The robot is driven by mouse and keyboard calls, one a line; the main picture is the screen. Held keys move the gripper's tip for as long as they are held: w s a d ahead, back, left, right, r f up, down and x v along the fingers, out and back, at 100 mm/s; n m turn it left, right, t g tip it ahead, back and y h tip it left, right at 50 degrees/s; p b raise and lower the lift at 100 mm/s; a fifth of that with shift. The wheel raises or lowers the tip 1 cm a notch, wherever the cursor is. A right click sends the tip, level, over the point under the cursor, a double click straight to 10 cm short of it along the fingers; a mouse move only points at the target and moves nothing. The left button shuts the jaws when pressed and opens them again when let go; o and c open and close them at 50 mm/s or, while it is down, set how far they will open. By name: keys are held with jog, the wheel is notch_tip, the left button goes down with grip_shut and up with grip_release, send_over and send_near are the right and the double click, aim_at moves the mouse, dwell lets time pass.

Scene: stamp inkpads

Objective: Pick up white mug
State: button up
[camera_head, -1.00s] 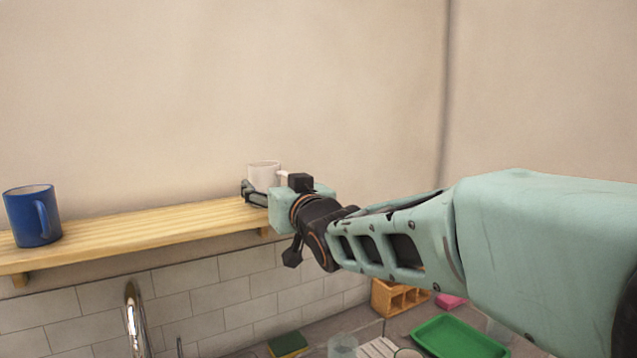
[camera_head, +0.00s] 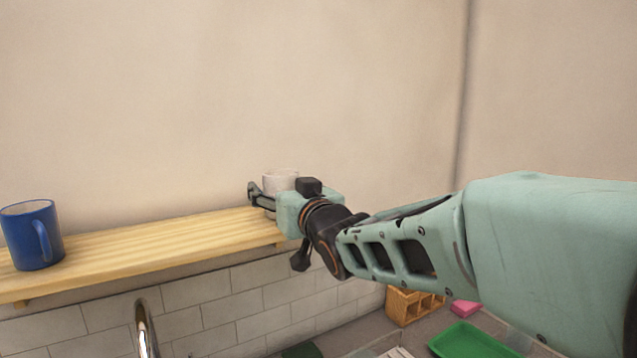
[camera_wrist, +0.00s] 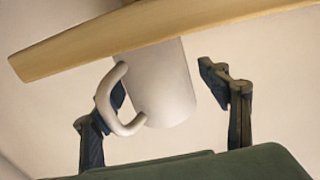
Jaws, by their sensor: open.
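The white mug (camera_head: 280,180) stands at the right end of the wooden shelf (camera_head: 150,243), mostly hidden behind my gripper in the head view. In the wrist view the white mug (camera_wrist: 165,85) appears upside down against the shelf (camera_wrist: 150,32), with its handle on the left. My gripper (camera_wrist: 165,85) is open, with one finger on each side of the mug. The left finger is partly hidden behind the handle. A gap shows between the mug and the right finger. In the head view my gripper (camera_head: 262,198) is at the shelf's right end.
A blue mug (camera_head: 32,235) stands at the left end of the shelf. Below are a tap (camera_head: 146,330), a wooden holder (camera_head: 410,305), a pink item (camera_head: 466,307) and a green tray (camera_head: 468,342). The shelf between the mugs is clear.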

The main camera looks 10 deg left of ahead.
jog(key=shift+d, duration=0.1)
jog(key=c, duration=1.5)
